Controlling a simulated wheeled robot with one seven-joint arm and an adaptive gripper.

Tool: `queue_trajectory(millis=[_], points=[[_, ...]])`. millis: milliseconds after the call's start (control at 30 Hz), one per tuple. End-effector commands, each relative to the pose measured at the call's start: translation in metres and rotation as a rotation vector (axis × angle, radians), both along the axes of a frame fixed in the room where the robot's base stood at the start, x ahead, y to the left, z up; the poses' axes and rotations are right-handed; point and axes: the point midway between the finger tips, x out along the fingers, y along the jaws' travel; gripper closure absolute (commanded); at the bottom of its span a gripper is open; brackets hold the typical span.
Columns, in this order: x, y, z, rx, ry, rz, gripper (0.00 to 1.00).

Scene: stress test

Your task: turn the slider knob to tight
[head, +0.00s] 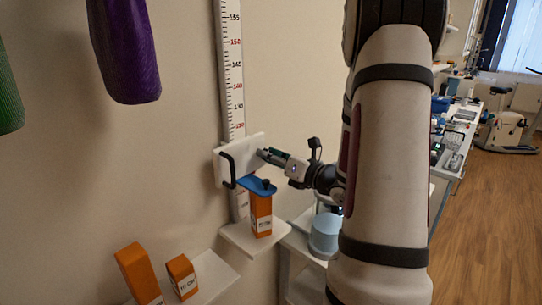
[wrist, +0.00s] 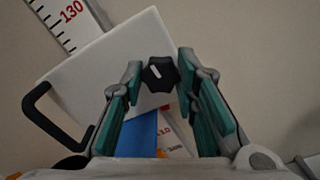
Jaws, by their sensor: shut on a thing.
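The slider knob (wrist: 160,78) is black and lobed, with a pale pointer line that points up and to the left in the wrist view. It sits on the face of the white slider plate (head: 236,174), which also shows in the wrist view (wrist: 100,62). The plate rides on a wall ruler (head: 233,75) with red and black numbers. My gripper (wrist: 160,70) has one finger on each side of the knob and is shut on it. In the head view my gripper (head: 263,154) reaches the plate from the right and hides the knob. No "tight" marking can be read.
A black handle (head: 227,170) sticks out at the plate's left. A blue piece (head: 257,186) lies below the plate, above an orange box (head: 261,215) on a small white shelf (head: 252,243). Other orange boxes (head: 182,275) stand lower left. A purple object (head: 126,50) hangs upper left.

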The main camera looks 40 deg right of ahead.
Motion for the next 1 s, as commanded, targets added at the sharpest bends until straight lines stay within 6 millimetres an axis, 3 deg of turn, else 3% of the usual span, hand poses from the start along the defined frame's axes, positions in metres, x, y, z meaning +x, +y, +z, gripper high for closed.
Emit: queue_trajectory(millis=[633,667,733,767,1000], points=[[-0.0006,-0.0023,-0.0008,0.053,0.005,-0.007,1.0],[-0.0006,-0.0023,-0.0008,0.053,0.005,-0.007,0.7],[-0.0006,-0.0023,-0.0009,0.053,0.004,-0.006,0.54],[-0.0006,-0.0021,-0.0008,0.053,0.004,-0.006,0.51],[-0.0003,-0.001,-0.0005,0.052,0.004,-0.003,0.51]])
